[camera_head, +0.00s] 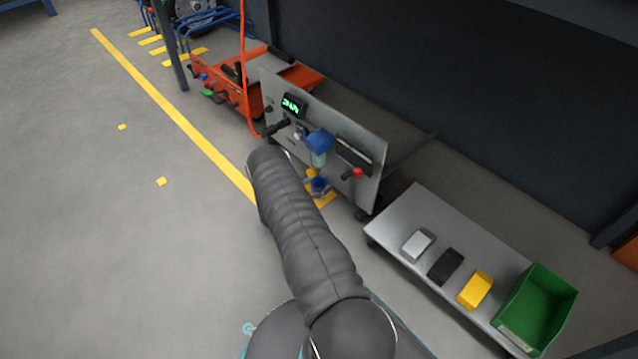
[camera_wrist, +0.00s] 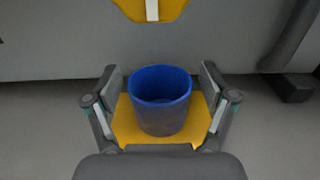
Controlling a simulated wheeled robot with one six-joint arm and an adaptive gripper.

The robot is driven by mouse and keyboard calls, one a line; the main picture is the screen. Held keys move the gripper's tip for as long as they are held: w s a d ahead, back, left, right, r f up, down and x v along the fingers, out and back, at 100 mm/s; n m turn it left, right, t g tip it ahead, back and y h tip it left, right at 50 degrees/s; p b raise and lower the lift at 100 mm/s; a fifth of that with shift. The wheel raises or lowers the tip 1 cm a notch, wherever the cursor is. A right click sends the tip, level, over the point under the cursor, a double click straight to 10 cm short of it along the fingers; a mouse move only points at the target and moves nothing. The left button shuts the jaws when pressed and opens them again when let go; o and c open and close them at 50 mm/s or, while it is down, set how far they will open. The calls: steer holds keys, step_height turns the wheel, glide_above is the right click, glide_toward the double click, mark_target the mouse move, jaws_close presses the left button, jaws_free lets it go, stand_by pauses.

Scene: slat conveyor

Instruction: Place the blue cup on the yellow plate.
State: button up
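The blue cup (camera_wrist: 160,115) is upright between the two fingers of my gripper (camera_wrist: 160,108) in the wrist view. Its dark inside faces the camera. The fingers are spread, with a gap on each side of the cup. A flat yellow surface, which looks like the yellow plate (camera_wrist: 122,128), shows around and beneath the cup. I cannot tell whether the cup's base touches it. In the head view the blue cup (camera_head: 319,184) is small beside the end of my arm, with a yellow patch (camera_head: 327,200) just below it. My arm hides part of this spot.
A grey upright panel (camera_head: 370,185) with a display, a red knob and a blue-topped part stands just behind. A low grey table (camera_head: 400,205) to the right carries grey, black and yellow blocks and a green bin (camera_head: 555,290). Open floor lies left.

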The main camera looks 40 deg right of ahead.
steer(key=shift+r, duration=0.15)
steer(key=a, duration=1.2)
steer(key=shift+s+p, duration=0.4)
steer(key=s+a+r+m+g+y, duration=0.2)
steer(key=r+m+y, duration=0.15)
steer(key=r, duration=0.85)
steer(key=s+a+r+m+g+y, duration=0.15)
steer(key=r+m, duration=0.25)
steer(key=r, duration=0.7)
steer(key=s+a+r+m+g+y, duration=0.1)
steer(key=s+a+r+m+y, duration=0.2)
steer(key=r, duration=0.9)
steer(key=s+a+r+m+t+y, duration=0.4)
steer(key=s+a+r, duration=0.4)
steer(key=s, duration=0.3)
steer(key=s+a+r+m+t+y, duration=0.4)
steer(key=s+a+r, duration=0.5)
steer(key=s, duration=0.3)
steer(key=shift+a+t+y, duration=0.45)
steer(key=shift+y, duration=0.55)
